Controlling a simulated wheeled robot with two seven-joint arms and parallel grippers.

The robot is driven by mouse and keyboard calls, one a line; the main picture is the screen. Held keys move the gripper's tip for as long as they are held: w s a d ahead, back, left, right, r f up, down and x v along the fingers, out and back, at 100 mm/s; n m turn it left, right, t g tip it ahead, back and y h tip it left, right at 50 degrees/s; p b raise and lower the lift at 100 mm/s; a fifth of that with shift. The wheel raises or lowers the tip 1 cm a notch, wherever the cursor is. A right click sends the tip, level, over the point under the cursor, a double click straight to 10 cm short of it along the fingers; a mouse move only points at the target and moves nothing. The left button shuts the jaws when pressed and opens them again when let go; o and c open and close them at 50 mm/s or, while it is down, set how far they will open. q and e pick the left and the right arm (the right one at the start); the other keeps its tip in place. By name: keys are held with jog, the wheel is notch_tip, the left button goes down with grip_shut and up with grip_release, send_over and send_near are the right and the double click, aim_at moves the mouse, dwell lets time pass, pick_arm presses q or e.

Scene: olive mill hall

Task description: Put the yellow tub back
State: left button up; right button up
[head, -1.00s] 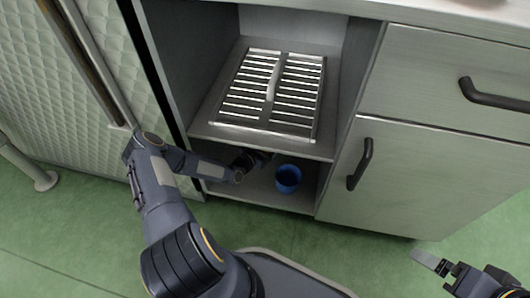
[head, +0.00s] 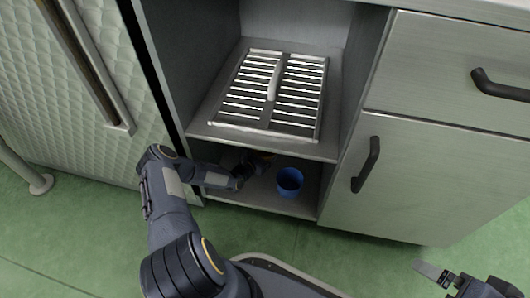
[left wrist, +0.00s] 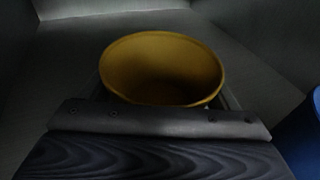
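The yellow tub (left wrist: 163,68) stands in front of my left gripper in the left wrist view, its round open rim facing up. Pale slivers of the left gripper's fingers (left wrist: 163,98) show at both sides of the tub, close to its wall; whether they press on it cannot be told. In the head view my left gripper (head: 258,166) reaches into the lower compartment, left of the blue tub (head: 289,181). My right gripper (head: 430,271) is at the bottom right, away from the cabinet, partly cut off.
The blue tub also shows at the right edge of the left wrist view (left wrist: 305,137). A slatted metal rack (head: 272,92) lies on the shelf (head: 222,131) above. A closed door with a dark handle (head: 367,165) bounds the compartment's right. Green floor is clear in front.

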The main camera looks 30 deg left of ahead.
pick_arm(q)
jog(key=o, duration=0.4)
jog(key=shift+r, duration=0.15)
jog(key=p+v, duration=0.3)
jog(key=v, duration=0.7)
jog(key=shift+s+a+r, duration=0.1)
jog(key=shift+s+r, duration=0.05)
jog(key=shift+s, duration=0.1)
jog(key=shift+s+p, duration=0.3)
jog(key=shift+s, duration=0.45)
jog(key=shift+s, duration=0.1)
